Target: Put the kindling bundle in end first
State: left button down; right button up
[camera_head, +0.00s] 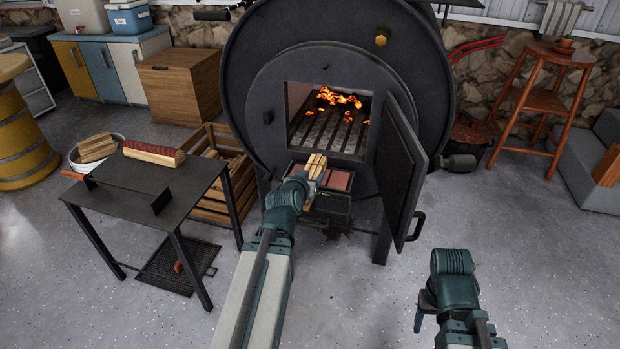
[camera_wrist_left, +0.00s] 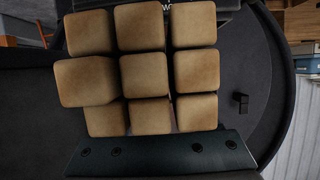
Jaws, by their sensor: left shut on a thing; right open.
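The kindling bundle (camera_head: 315,165) is a block of pale square sticks held by my left gripper (camera_head: 306,184), in front of the stove just below the firebox opening. In the left wrist view the bundle (camera_wrist_left: 143,68) shows its square stick ends toward the camera, with a gripper part (camera_wrist_left: 165,154) below it. The barrel woodstove (camera_head: 260,50) is black, and its firebox opening (camera_head: 330,120) shows a grate with flames. The stove door (camera_head: 402,165) stands open to the right. My right gripper (camera_head: 425,310) is open and empty at the lower right, away from the stove.
An ash drawer (camera_head: 338,180) sticks out below the opening. A black side table (camera_head: 150,190) with a red-barked log (camera_head: 153,152) and a poker-like tool stands left. A wooden crate (camera_head: 215,185) is beside the stove. A red stool (camera_head: 545,100) stands right.

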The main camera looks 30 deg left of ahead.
pick_arm(q)
send_over(327, 150)
dwell(1.1)
jog(key=shift+f+b, duration=0.6)
jog(key=shift+b, duration=0.05)
dwell(0.4)
jog(key=shift+c, duration=0.2)
grip_release()
jog(key=shift+o, duration=0.2)
jog(key=shift+s+r, duration=0.1)
jog(key=shift+s, duration=0.05)
jog(key=shift+p+v, duration=1.4)
jog(key=shift+v, duration=1.95)
